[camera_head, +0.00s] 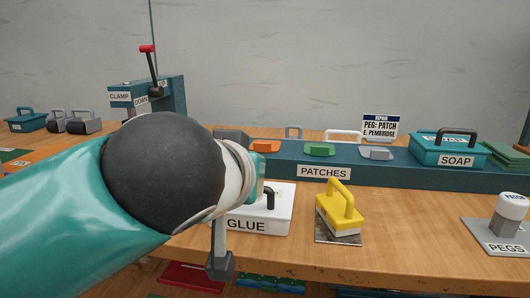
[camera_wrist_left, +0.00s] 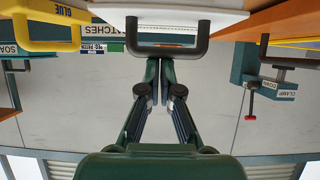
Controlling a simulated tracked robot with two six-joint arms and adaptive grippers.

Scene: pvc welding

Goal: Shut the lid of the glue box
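The white glue box (camera_head: 262,223), labelled GLUE, stands near the table's front edge in the head view. A black handle (camera_head: 269,197) stands up from its top, and it also shows in the left wrist view (camera_wrist_left: 168,51). My left arm covers the box's left part, and I cannot tell whether the lid sits fully down. My left gripper (camera_wrist_left: 158,66) has its dark green fingers together, their tips close to the middle of the handle bar. I see nothing between them. The fingers are mostly hidden behind my wrist in the head view. My right gripper is not in view.
A yellow-handled tool (camera_head: 339,212) stands right of the glue box. Behind runs the teal PATCHES rack (camera_head: 400,178) with the SOAP box (camera_head: 455,150). A clamp stand (camera_head: 172,98) stands behind my left arm. A PEGS holder (camera_head: 503,240) is far right. Bare table lies between.

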